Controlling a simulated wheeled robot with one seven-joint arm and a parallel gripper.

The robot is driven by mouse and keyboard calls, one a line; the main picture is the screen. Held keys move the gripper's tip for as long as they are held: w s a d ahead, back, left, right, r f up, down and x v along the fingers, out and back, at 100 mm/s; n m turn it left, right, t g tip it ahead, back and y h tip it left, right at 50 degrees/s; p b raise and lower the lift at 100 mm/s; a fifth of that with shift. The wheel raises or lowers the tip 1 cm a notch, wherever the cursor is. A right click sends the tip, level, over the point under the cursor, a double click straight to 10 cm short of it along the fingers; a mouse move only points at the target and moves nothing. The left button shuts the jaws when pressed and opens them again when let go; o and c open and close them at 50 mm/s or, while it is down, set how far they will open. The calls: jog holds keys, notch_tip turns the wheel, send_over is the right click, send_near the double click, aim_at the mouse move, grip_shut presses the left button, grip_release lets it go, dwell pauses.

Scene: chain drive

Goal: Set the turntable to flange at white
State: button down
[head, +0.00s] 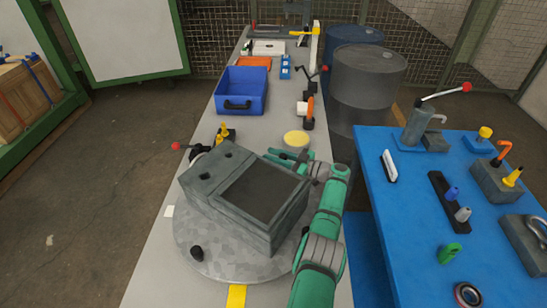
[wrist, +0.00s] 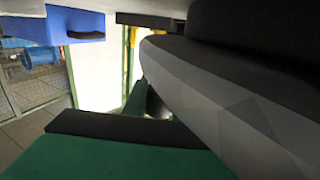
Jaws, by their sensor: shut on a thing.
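The turntable (head: 190,245) is a round grey plate on the bench. A large grey housing (head: 215,195) with a dark rectangular top lies across it, turned at an angle. I cannot tell which face is the flange. My gripper (head: 292,156) is beside the housing's far right side, shut on a part mostly hidden. In the wrist view, a finger (wrist: 110,145) lies beside a grey curved body.
A yellow disc (head: 296,138) is just beyond my gripper. A blue bin (head: 241,90) stands farther along the bench. A blue table (head: 400,210) with several tools is on the right.

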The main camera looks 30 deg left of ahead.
jog(key=shift+w+r, duration=0.1)
jog(key=shift+w, duration=0.05)
dwell(0.4)
jog(key=c, duration=1.5)
grip_release()
jog(key=shift+o, duration=0.2)
jog(key=d, duration=1)
jog(key=shift+d, duration=0.4)
